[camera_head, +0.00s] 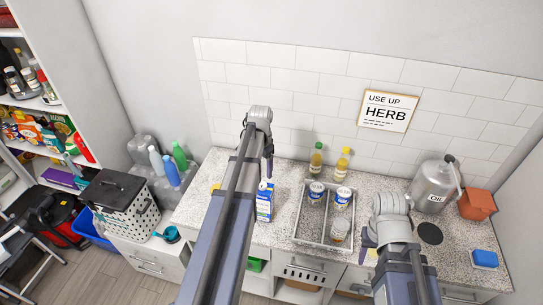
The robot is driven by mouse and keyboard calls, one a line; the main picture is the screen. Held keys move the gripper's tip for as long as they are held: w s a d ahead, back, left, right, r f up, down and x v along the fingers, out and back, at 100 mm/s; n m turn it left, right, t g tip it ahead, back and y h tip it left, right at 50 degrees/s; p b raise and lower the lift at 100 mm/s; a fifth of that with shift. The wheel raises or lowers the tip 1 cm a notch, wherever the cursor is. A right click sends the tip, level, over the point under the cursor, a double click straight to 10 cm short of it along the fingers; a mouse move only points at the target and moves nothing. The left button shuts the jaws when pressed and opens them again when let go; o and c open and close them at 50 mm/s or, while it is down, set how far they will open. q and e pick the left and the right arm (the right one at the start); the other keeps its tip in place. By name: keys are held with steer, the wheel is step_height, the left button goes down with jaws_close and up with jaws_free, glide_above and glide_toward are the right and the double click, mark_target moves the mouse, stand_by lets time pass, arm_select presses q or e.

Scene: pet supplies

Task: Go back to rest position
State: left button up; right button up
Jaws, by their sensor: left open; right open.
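My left gripper (268,163) hangs from the wrist of the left arm, which reaches up the middle of the picture. It is open, above the counter near a blue and white carton (264,206). The arm hides part of the counter behind it. My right gripper (367,246) is open, at the lower right, just right of a grey divided tray (298,222). Its fingers are small and partly hidden by the wrist. I see nothing held in either gripper.
The granite counter (455,250) bears two bottles (316,162) (342,167), jars (316,193) in the tray, an oil can (432,185), a terracotta pot (477,204) and a blue box (485,259). A tiled wall stands behind. Shelves and a basket (120,205) are left.

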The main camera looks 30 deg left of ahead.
arm_select(q)
steer(key=s+d+f+b, duration=0.5)
steer(key=d+f+b, duration=0.1)
steer(key=d, duration=0.4)
steer(key=s+d+f+b, duration=0.5)
steer(key=d+f+b, duration=0.2)
steer(key=d, duration=0.3)
steer(key=s+d+f+y+b, duration=0.1)
steer(key=s+d+f+b, duration=0.5)
steer(key=d, duration=0.4)
steer(key=shift+d+f+m+b, duration=0.25)
steer(key=shift+f+m+b, duration=0.15)
steer(key=shift+f+b, duration=0.15)
steer(key=shift+s, duration=0.1)
